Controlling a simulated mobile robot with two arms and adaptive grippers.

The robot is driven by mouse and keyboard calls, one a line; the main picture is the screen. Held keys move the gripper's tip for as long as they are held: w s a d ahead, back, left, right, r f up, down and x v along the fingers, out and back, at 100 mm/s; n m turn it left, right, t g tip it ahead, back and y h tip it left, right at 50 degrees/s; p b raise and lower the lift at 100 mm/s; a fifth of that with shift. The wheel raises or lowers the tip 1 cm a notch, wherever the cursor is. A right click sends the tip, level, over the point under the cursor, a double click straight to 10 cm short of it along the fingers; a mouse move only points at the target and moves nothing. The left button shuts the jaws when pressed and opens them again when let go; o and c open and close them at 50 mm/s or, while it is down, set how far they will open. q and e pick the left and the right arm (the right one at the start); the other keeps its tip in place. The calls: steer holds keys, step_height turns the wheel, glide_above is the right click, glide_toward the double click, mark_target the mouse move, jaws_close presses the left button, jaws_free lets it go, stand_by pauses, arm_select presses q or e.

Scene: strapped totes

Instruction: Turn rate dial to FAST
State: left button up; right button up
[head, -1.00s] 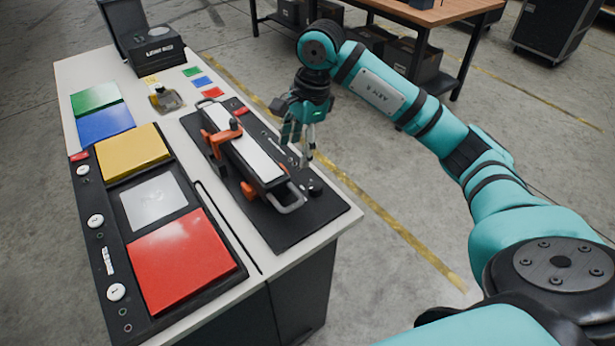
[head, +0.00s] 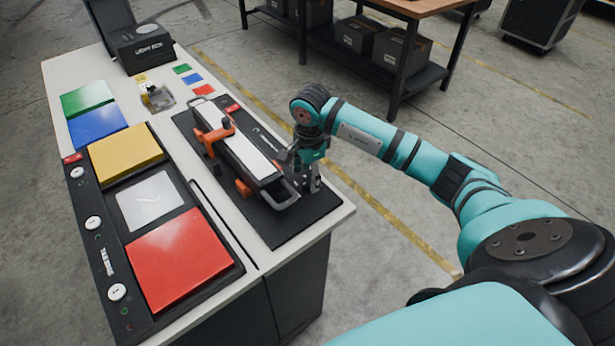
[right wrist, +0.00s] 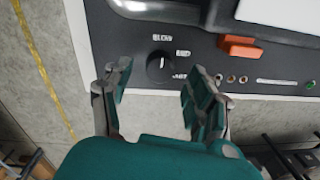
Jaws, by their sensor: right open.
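The rate dial (right wrist: 160,68) is a round black knob on the dark plate of the device. In the right wrist view its white mark points up, toward the label that seems to read SLOW. Smaller labels, apparently MED and FAST, stand at its right. My right gripper (right wrist: 155,105) is open, its fingers on either side of the dial in the picture; contact cannot be told. In the head view my right gripper (head: 309,188) is at the plate's right corner and hides the dial. My left gripper is not in view.
The device (head: 250,155) with a white top and orange clamps lies beside my right gripper. Several coloured panels, such as the red one (head: 178,258), fill the table's left side. Open floor lies right of the table.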

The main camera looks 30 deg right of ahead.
mark_target(308, 184)
steer(key=shift+w+f, duration=0.1)
steer(key=shift+f, duration=1.2)
steer(key=c, duration=1.1)
steer(key=shift+c, duration=0.2)
